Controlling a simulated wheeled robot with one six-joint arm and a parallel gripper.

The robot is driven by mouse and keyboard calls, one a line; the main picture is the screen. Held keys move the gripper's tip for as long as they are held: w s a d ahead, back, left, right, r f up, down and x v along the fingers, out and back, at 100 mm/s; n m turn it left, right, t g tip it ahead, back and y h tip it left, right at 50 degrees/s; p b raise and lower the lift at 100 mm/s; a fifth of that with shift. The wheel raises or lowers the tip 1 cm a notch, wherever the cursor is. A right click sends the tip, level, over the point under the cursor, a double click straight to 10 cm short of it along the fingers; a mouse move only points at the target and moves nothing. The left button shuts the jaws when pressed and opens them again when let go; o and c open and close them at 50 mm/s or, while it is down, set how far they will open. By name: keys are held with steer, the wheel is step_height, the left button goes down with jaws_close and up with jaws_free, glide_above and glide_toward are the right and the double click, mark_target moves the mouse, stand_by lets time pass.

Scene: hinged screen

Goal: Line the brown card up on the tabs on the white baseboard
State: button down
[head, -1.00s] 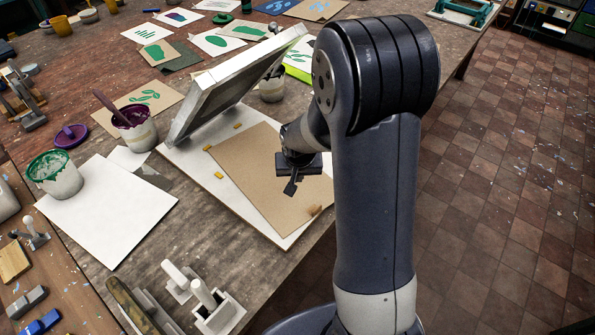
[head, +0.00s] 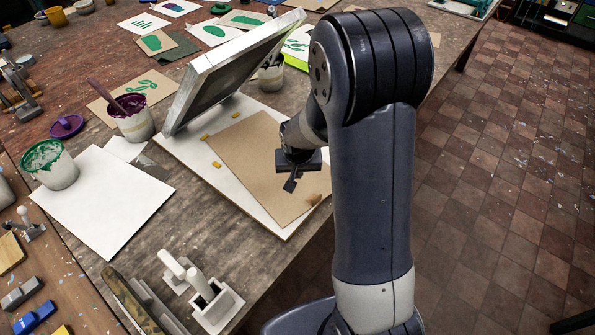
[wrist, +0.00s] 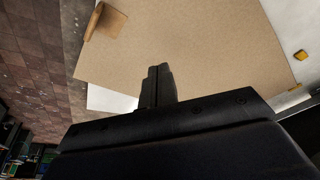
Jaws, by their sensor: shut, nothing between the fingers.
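The brown card (head: 250,158) lies flat on the white baseboard (head: 180,150), below the raised screen. Yellow tabs (head: 205,137) stand by its far short edge, and another tab (head: 216,164) is beside its left long edge. In the wrist view, one tab (wrist: 300,55) is apart from the card (wrist: 200,45) across a strip of white; another (wrist: 295,87) is close to a corner, contact unclear. My gripper (head: 291,185) is shut and empty, over the card's near right part. Its fingers (wrist: 158,72) point at the card; whether they touch it is unclear.
The tilted screen frame (head: 225,72) rises behind the card. Purple (head: 133,120) and green (head: 50,165) paint pots and white paper (head: 100,198) lie left.

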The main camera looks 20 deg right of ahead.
mark_target(297, 187)
steer(key=shift+f+b, duration=1.65)
steer(key=shift+f, duration=0.1)
steer(key=shift+r, duration=0.1)
step_height(297, 187, up, 6)
steer(key=p, duration=0.3)
steer(key=shift+p, duration=0.4)
step_height(297, 187, down, 6)
steer(key=b, duration=0.4)
steer(key=shift+f, duration=0.2)
steer(key=shift+r+p, duration=0.45)
steer(key=shift+f, duration=0.1)
